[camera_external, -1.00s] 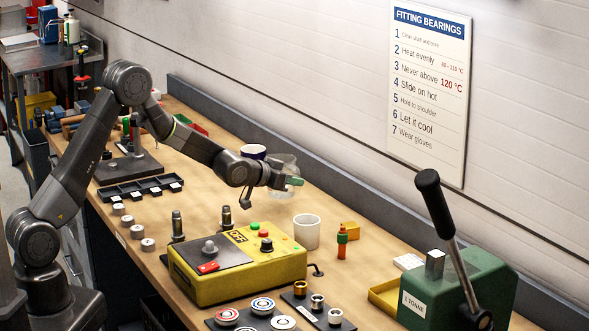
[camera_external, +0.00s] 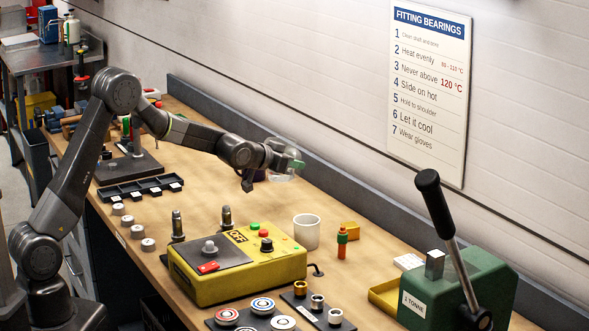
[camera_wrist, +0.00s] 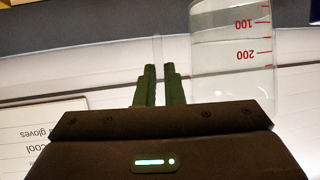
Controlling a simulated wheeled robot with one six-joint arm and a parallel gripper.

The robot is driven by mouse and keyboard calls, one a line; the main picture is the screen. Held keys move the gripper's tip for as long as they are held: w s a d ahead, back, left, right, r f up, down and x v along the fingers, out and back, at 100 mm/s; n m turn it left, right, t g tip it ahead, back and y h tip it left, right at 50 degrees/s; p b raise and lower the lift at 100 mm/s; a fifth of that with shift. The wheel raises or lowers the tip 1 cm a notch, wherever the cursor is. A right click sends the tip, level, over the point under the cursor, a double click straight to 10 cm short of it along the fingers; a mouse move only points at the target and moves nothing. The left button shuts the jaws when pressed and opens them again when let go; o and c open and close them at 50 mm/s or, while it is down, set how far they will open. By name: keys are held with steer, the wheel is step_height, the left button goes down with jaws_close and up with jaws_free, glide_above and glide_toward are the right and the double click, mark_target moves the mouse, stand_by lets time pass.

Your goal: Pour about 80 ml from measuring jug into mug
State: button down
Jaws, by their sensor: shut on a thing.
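The measuring jug (camera_external: 281,147) is clear, and my gripper (camera_external: 296,165) holds it in the air above the far side of the bench. In the wrist view the jug (camera_wrist: 230,70) shows red marks at 100 and 200. My gripper's green fingers (camera_wrist: 160,88) are shut on a thin clear upright part, which looks like its handle. The jug looks about upright; its liquid level is unclear. A white mug (camera_external: 306,232) stands upright on the bench, below and slightly right of the jug, clear of it. I cannot see inside the mug.
A yellow heater box (camera_external: 235,270) stands left of the mug. A green press (camera_external: 455,280) with a tall lever is at the front right. A dark object is partly hidden below my gripper.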

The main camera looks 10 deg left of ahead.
steer(key=w+f+b, duration=0.1)
steer(key=f+b, duration=0.1)
steer(key=b, duration=0.1)
steer(key=w+f+b, duration=0.2)
steer(key=b, duration=0.2)
steer(key=w+a+f+b, duration=0.1)
steer(key=w+b, duration=0.1)
steer(key=b, duration=0.2)
steer(key=shift+w+f, duration=0.25)
steer(key=shift+f, duration=0.15)
steer(key=w+b, duration=0.1)
steer(key=b, duration=0.1)
steer(key=w+f+b, duration=0.1)
steer(key=b, duration=0.1)
steer(key=shift+a+m+b, duration=0.3)
steer(key=shift+r, duration=0.1)
